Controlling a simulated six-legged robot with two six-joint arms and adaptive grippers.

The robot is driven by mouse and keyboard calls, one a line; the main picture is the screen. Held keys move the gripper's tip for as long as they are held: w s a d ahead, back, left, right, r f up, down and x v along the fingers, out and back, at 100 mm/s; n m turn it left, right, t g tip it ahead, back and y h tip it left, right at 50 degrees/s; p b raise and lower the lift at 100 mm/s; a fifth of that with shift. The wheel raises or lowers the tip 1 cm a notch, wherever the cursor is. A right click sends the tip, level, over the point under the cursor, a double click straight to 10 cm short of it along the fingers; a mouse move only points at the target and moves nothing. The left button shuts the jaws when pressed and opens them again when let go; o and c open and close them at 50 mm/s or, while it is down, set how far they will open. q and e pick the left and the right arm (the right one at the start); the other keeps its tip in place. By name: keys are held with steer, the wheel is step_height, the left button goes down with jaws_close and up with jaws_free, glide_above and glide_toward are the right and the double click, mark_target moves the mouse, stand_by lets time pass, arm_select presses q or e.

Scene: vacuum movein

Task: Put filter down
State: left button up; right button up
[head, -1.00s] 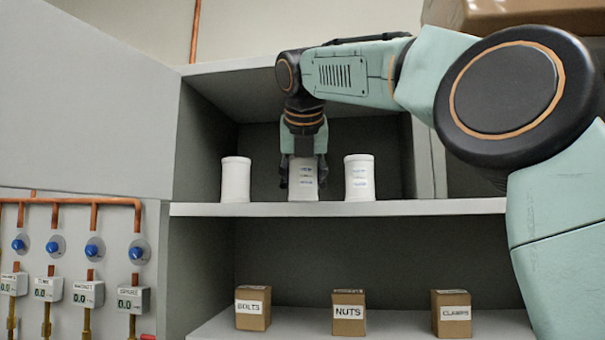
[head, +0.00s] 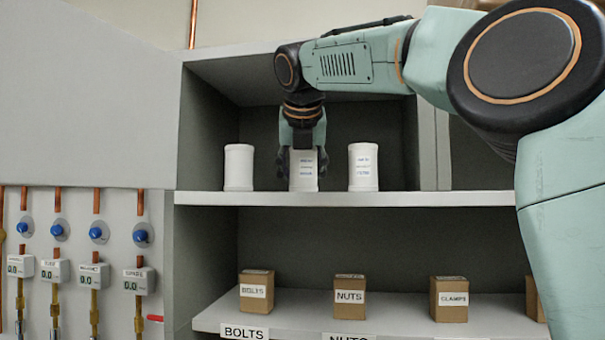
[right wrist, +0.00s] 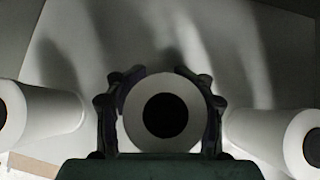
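The middle white filter (head: 303,172) stands upright on the upper shelf (head: 350,199), its base level with the two filters beside it. My right gripper (head: 304,172) reaches down over it from above, with a dark finger on each side. In the right wrist view the filter's round end with its dark hole (right wrist: 165,115) sits between the fingers, which look closed against its sides. Blue print shows on its front. My left gripper is in neither current view.
A white filter (head: 239,168) stands to the left and another (head: 363,167) to the right, with small gaps. The cabinet's side wall is at left. Below are boxes marked bolts (head: 256,291), nuts (head: 349,297) and clamps (head: 449,299). Gauges and blue valves line the left wall.

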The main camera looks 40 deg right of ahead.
mark_target(304, 161)
steer(key=o, duration=0.3)
steer(key=shift+o, duration=0.3)
steer(key=shift+d, duration=0.3)
steer(key=shift+a+r, duration=0.15)
steer(key=shift+s+a+r, duration=0.1)
steer(key=shift+a+r, duration=0.1)
steer(key=b, duration=0.1)
steer(key=s+a+r+b, duration=0.1)
steer(key=s+b, duration=0.1)
steer(key=shift+s+a+r, duration=0.2)
steer(key=shift+s+a, duration=0.05)
steer(key=shift+a, duration=0.15)
steer(key=s+a+b, duration=0.3)
steer(key=b, duration=0.1)
steer(key=s+a+b, duration=0.3)
steer(key=b, duration=0.1)
steer(key=shift+s, duration=0.4)
steer(key=shift+s+a+r+b, duration=0.15)
steer(key=shift+s+a+b, duration=0.4)
steer(key=shift+s, duration=0.1)
